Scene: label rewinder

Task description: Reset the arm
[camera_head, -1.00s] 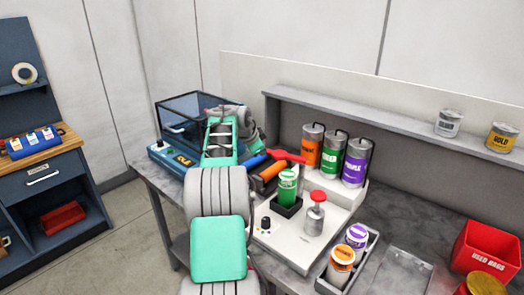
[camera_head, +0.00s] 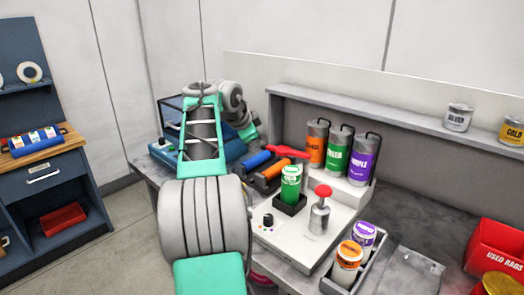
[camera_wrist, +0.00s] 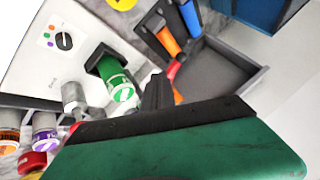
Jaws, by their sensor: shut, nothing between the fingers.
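My arm (camera_head: 203,130) rises in front of the bench in the head view and bends over near the blue machine. My gripper (camera_wrist: 157,92) shows at the bottom middle of the wrist view, its dark fingers together with nothing between them. In the head view the fingers cannot be made out. The gripper is apart from the green can (camera_head: 290,183), which stands in a dark square holder on the white machine (camera_head: 325,215). The green can also shows in the wrist view (camera_wrist: 117,80).
A blue-handled tool and an orange-handled tool (camera_head: 270,172) lie beside the white machine. Orange, green and purple canisters (camera_head: 338,152) stand behind it. A tray with two cans (camera_head: 350,255) is at the front right. A red bin (camera_head: 495,250) is at far right.

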